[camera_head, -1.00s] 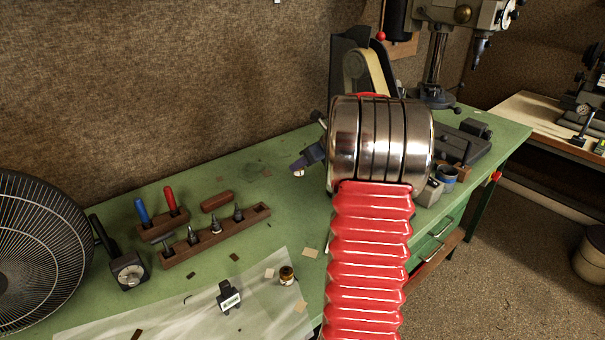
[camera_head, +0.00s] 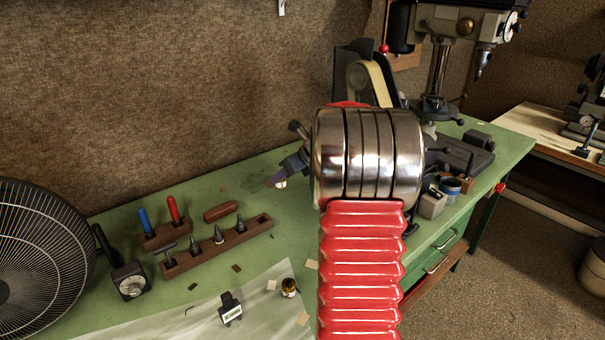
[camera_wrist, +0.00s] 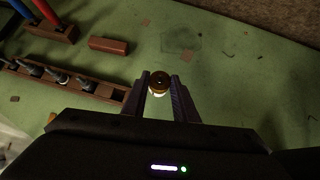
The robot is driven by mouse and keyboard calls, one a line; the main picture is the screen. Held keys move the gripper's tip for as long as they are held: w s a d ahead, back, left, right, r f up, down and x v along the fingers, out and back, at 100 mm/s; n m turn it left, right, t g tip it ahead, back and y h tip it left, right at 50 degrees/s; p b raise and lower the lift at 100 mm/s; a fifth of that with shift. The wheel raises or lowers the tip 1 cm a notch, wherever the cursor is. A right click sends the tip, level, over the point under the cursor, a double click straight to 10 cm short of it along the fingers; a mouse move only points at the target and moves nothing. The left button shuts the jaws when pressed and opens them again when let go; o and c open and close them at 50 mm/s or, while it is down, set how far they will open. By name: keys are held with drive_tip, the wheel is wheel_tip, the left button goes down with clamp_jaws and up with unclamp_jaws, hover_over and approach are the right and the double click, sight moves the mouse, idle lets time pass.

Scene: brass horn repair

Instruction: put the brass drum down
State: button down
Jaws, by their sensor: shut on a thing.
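My gripper (camera_wrist: 160,92) is shut on the brass drum (camera_wrist: 160,80), a small round golden-brown piece with a pale, bright lower part. The drum sits between the two fingertips in the wrist view. In the camera_head view my gripper (camera_head: 280,178) shows left of the shiny arm joint, over the green bench (camera_head: 245,255), with the drum a small bright spot at its tip. I cannot tell how far the drum is above the bench top.
A wooden block with several pointed tools (camera_head: 218,246) and a rack with blue and red handles (camera_head: 165,235) stand to the left. A small brown bottle (camera_head: 289,287) stands in front on a pale sheet. Bench beneath my gripper looks mostly clear.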

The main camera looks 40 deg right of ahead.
drive_tip(key=w+a+r+n, duration=0.1)
drive_tip(key=w+a, duration=0.1)
drive_tip(key=a, duration=1.1)
drive_tip(key=w+a+r+n+y, duration=0.1)
drive_tip(key=w+a, duration=0.1)
drive_tip(key=a, duration=1.1)
drive_tip(key=w+a+r+n+y, duration=0.1)
drive_tip(key=w+a+r, duration=0.1)
drive_tip(key=a, duration=1.2)
drive_tip(key=shift+w, duration=0.4)
drive_tip(key=shift+s+a, duration=0.1)
